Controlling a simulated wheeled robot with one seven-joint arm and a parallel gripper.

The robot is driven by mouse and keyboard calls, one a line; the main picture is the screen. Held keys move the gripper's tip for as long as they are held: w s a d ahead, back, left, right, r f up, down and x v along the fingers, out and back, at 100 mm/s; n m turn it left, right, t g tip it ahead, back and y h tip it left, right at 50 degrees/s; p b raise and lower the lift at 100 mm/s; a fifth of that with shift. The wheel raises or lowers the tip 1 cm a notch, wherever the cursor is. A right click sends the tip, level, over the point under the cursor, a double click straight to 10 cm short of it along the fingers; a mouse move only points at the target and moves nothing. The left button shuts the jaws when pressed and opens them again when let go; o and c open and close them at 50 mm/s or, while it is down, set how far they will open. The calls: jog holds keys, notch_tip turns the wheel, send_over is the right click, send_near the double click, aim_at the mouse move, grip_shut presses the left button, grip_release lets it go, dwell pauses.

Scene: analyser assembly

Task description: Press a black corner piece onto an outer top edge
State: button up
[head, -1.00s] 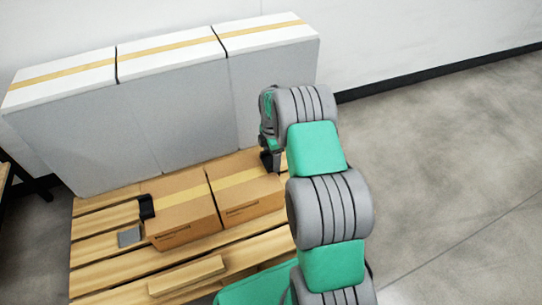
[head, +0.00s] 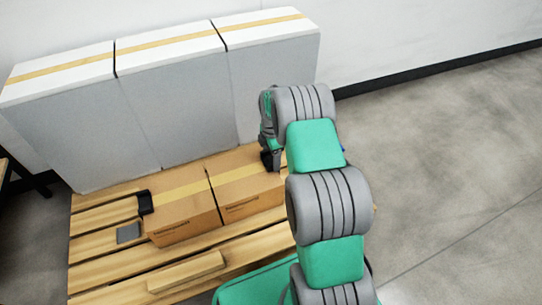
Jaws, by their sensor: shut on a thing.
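Two brown cardboard boxes stand side by side on a wooden pallet, the left box (head: 185,222) and the right box (head: 240,204), each with a yellow tape strip. A black corner piece (head: 146,202) sits at the outer left edge of the left box. My gripper (head: 271,162) is at the far right end of the right box, by its outer top edge. It is shut on a small dark piece, which looks like another black corner piece. My arm hides part of the box's right end, so I cannot tell whether the piece touches the edge.
Three tall grey-white boxes (head: 180,105) with yellow tape stand in a row behind. A flat grey piece (head: 128,233) lies on the wooden pallet (head: 95,280), left of the boxes. Open concrete floor (head: 460,150) lies to the right, with a white wall behind.

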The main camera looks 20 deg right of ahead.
jog(key=shift+f, duration=0.4)
dwell(0.4)
jog(key=o, duration=1.3)
jog(key=shift+r+p, duration=2.3)
jog(key=shift+r, duration=1.2)
